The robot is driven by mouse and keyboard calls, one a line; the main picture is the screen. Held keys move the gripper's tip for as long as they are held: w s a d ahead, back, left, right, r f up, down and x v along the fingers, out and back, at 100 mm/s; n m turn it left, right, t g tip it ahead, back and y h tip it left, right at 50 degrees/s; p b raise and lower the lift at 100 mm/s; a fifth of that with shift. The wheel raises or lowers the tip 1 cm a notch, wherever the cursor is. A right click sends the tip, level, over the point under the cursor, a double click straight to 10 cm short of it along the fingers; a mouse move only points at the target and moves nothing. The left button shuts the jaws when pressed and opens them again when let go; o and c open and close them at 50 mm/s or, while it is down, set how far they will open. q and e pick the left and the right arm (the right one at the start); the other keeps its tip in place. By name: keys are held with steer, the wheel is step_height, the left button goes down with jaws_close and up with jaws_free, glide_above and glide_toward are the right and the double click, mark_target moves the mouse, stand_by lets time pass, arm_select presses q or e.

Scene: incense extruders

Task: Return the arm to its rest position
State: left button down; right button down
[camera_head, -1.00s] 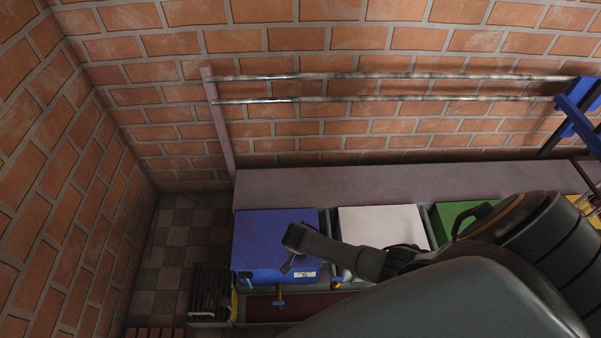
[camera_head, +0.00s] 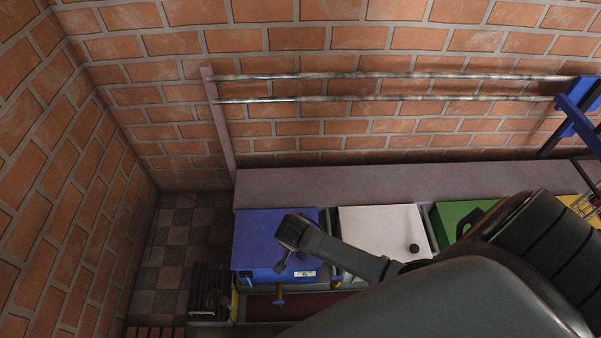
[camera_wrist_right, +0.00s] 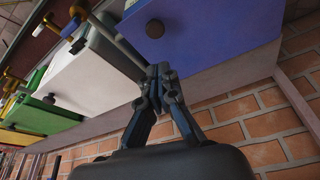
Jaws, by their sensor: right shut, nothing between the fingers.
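My right arm (camera_head: 350,258) comes in from the lower right in the head view and reaches over the white box to the blue box. In the right wrist view, my right gripper (camera_wrist_right: 156,76) is shut with its fingertips together and nothing between them. The blue box (camera_wrist_right: 215,35) is just beyond the fingers in that view; I cannot tell whether they touch it. My left gripper is not in view.
The blue box (camera_head: 258,228), white box (camera_head: 375,222) and green box (camera_head: 450,213) stand in a row. Valve handles (camera_head: 279,301) stick out in front. Behind are a ledge (camera_head: 320,187), metal rails (camera_head: 400,99) and a brick wall (camera_head: 330,40).

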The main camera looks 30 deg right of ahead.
steer(key=shift+r, duration=0.3)
